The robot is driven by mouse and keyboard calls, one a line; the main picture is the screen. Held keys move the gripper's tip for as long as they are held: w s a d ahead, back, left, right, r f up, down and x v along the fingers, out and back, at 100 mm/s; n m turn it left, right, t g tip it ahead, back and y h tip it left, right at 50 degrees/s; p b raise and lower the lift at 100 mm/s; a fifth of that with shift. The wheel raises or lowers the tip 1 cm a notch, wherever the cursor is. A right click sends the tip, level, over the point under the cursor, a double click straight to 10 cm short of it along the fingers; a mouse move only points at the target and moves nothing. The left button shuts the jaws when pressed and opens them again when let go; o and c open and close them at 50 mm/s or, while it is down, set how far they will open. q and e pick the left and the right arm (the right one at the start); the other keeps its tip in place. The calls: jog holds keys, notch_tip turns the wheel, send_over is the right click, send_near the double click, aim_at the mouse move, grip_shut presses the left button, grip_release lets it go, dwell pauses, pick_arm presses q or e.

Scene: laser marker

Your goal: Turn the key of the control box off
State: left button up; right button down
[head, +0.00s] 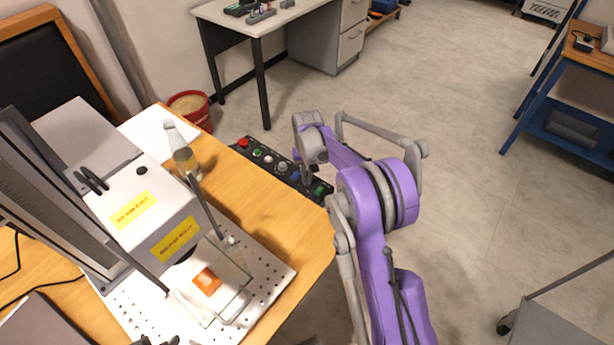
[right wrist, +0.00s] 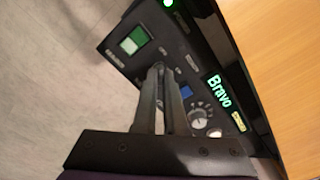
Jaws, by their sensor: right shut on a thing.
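The control box (head: 270,165) is a long black panel with coloured buttons along the edge of the wooden table. The right wrist view shows part of its face (right wrist: 118,50) with a green-and-white switch, a round knob and a lit display reading "Bravo". My right gripper (head: 306,178) is at the right-hand part of the box. In the right wrist view its two fingers (right wrist: 165,72) are close together against the panel, between the green switch and the knob. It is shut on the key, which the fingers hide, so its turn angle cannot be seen. My left gripper is not in view.
A laser marking machine (head: 135,200) with yellow labels stands on the wooden table (head: 290,240), over a perforated plate (head: 262,300) with an orange piece (head: 206,281). A bottle (head: 183,155) stands between machine and box. Open floor lies to the right.

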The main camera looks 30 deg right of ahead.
jog(key=c, duration=1)
grip_release()
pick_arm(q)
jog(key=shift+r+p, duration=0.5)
pick_arm(e)
notch_tip(320, 180, up, 11)
jog(key=shift+f, duration=0.1)
